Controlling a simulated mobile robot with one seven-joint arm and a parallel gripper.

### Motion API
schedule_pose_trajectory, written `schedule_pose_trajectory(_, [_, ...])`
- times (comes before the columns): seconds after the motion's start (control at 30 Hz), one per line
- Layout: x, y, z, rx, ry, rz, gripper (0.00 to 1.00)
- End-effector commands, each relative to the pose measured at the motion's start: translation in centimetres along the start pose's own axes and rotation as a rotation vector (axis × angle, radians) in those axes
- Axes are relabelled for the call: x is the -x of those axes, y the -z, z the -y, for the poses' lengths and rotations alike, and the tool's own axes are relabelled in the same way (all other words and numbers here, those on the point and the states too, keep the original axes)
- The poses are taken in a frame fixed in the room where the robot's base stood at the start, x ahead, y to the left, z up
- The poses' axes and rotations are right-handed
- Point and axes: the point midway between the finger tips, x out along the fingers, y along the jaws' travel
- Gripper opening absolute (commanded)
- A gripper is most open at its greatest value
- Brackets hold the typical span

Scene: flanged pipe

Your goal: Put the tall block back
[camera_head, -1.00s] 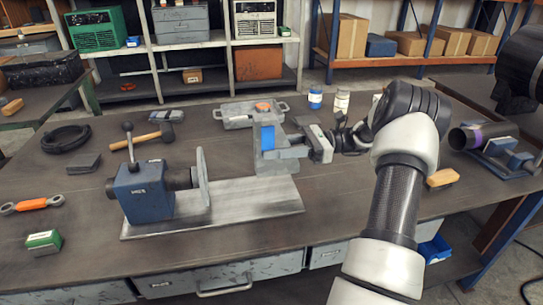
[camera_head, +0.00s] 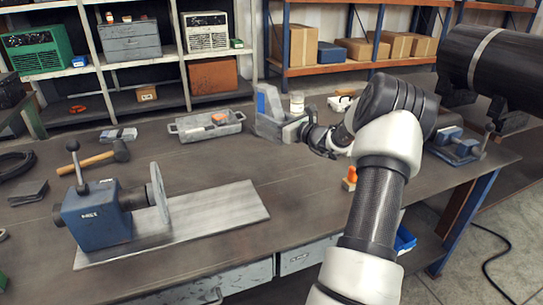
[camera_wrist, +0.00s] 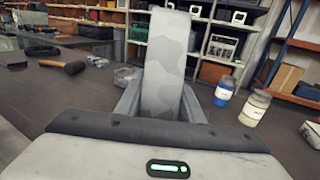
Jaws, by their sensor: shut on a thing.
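In the wrist view, the block (camera_wrist: 165,65) rises between my gripper's two fingers (camera_wrist: 160,108). I cannot tell how far its lower end is above the bench. On the plate's left part stands a blue clamp unit (camera_head: 95,215) with a lever and an upright grey disc (camera_head: 158,192). The plate's right part is bare.
A grey tray (camera_head: 195,132) lies behind the plate, left of the block. A hammer (camera_head: 98,158) lies behind the clamp. A blue stand (camera_head: 452,148) is at the right.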

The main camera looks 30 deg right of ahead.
Motion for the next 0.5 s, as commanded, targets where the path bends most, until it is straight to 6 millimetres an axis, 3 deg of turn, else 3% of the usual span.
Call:
schedule_pose_trajectory(0.3, [-0.1, 4.8, 0.0, 0.0, 0.001, 0.005, 0.0])
schedule_pose_trajectory(0.5, [-0.1, 6.2, 0.0, 0.001, -0.001, 0.006, 0.0])
